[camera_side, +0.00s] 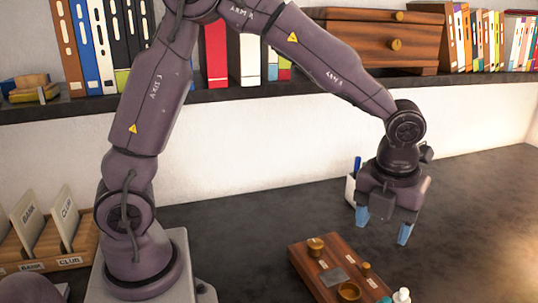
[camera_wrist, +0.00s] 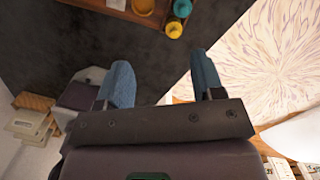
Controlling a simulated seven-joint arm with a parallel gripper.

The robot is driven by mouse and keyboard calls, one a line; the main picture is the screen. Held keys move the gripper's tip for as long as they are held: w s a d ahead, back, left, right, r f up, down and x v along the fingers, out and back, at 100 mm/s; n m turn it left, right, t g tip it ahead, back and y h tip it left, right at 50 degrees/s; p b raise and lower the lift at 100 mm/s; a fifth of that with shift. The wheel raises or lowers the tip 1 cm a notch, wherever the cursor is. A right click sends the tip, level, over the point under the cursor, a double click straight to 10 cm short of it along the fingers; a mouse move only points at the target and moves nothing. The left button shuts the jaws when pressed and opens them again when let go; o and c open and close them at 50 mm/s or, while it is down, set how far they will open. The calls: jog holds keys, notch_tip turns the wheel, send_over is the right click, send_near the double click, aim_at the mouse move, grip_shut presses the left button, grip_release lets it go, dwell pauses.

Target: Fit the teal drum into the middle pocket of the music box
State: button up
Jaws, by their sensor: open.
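The music box (camera_side: 309,270) is a brown wooden block at the lower middle of the side view, cut off by the frame bottom. It carries a brass drum (camera_side: 316,246), a grey plate (camera_side: 334,277) and a brass round part (camera_side: 349,291). In the wrist view, part of the box (camera_wrist: 115,13) shows at the top edge. A round teal thing (camera_wrist: 182,8), apparently the teal drum, shows there beside a yellow round thing (camera_wrist: 173,29). My gripper (camera_side: 383,227) is open and empty, above the table behind and right of the box; its blue fingers (camera_wrist: 160,75) show apart.
A small white-capped bottle (camera_side: 402,296) stands at the box's right end. A white pen holder (camera_side: 350,190) is behind my gripper. A card rack (camera_side: 75,250) stands at the left. Dark table right of my gripper is clear.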

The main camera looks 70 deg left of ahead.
jog(key=s+a+r+n+t, duration=0.2)
jog(key=s+a+r+n, duration=0.3)
jog(key=s+n, duration=0.4)
jog(key=s+a+r+n+t, duration=0.2)
jog(key=s+n, duration=0.7)
jog(key=n, duration=1.1)
notch_tip(320, 180, up, 4)
jog(key=a, duration=0.2)
jog(key=shift+s+a+t+h, duration=0.15)
jog(key=shift+a+t+h, duration=0.15)
jog(key=shift+a+h, duration=0.1)
